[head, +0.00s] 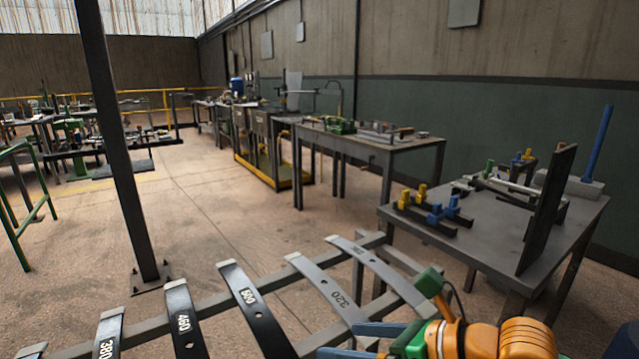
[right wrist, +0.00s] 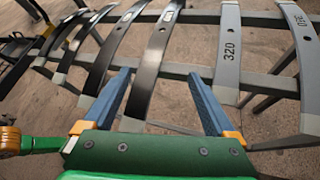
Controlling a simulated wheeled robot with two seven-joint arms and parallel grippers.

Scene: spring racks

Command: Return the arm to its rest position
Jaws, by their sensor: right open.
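My right gripper (head: 327,341) is at the bottom of the head view, beside the right part of the spring rack (head: 285,283). In the right wrist view its two blue fingers (right wrist: 160,75) are spread wide with nothing held between them. A black leaf spring (right wrist: 150,70) shows past the gap between the fingers; I cannot tell how far below it is. The grey spring marked 320 (head: 328,287) lies across the rack near the right finger. My left gripper is not in view.
More springs lie on the rack, including black ones marked 460 (head: 184,318) and 380 (head: 108,336). A workbench (head: 480,235) with fixtures and an upright dark panel (head: 546,212) stands at right. A dark post (head: 118,140) rises at left. Open floor lies beyond the rack.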

